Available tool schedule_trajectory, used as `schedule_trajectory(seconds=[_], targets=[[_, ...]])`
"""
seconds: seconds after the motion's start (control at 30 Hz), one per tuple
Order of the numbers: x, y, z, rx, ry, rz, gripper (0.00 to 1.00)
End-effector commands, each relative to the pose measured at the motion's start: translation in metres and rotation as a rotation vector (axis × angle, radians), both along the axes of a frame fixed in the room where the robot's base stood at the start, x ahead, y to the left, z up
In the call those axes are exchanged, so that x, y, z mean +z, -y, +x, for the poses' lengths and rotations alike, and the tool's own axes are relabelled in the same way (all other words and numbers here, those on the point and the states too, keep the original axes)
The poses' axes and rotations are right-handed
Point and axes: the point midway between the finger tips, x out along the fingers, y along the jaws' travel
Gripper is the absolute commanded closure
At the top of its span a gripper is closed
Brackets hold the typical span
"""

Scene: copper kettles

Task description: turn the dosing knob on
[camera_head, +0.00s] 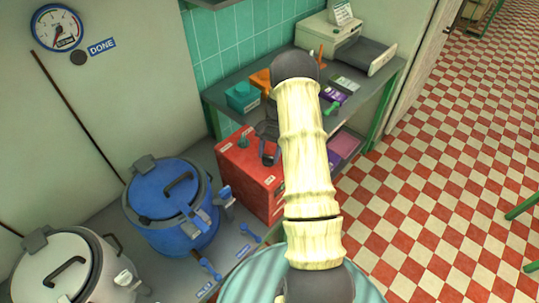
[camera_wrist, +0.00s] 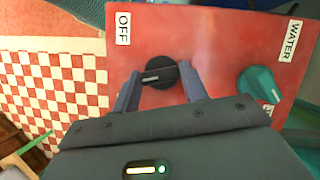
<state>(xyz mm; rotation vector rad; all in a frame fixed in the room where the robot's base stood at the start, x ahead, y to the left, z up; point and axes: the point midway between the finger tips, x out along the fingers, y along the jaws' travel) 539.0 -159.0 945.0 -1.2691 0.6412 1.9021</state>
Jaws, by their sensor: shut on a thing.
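The red dosing box (camera_head: 262,178) stands on the bench in the head view, and its red panel (camera_wrist: 205,35) fills much of the wrist view. A round black knob (camera_wrist: 160,74) with a pale pointer line sits on this panel. The line points to the left in the wrist view, below the OFF label (camera_wrist: 123,28). My gripper (camera_wrist: 160,71) has one finger on each side of the black knob and is shut on it. In the head view my gripper (camera_head: 269,152) is over the box, and the black knob cannot be made out there.
A teal knob (camera_wrist: 258,84) sits close to my right finger, near the WATER label (camera_wrist: 291,40). A blue kettle (camera_head: 172,205) and a white kettle (camera_head: 65,270) stand to the left. The bench (camera_head: 225,100) behind holds small boxes and a printer (camera_head: 328,36).

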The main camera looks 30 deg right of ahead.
Motion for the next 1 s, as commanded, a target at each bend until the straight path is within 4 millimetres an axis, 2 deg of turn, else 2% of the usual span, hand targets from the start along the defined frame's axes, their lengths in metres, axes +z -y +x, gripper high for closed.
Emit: schedule_trajectory(seconds=[0.3,0.5,1.0], targets=[[0.0005,-0.0014,0.0035,0.286,0.006,-0.001,0.79],[0.0009,-0.0021,0.0038,0.416,0.006,-0.002,0.79],[0.0019,-0.0023,0.0041,0.515,0.007,-0.003,0.79]])
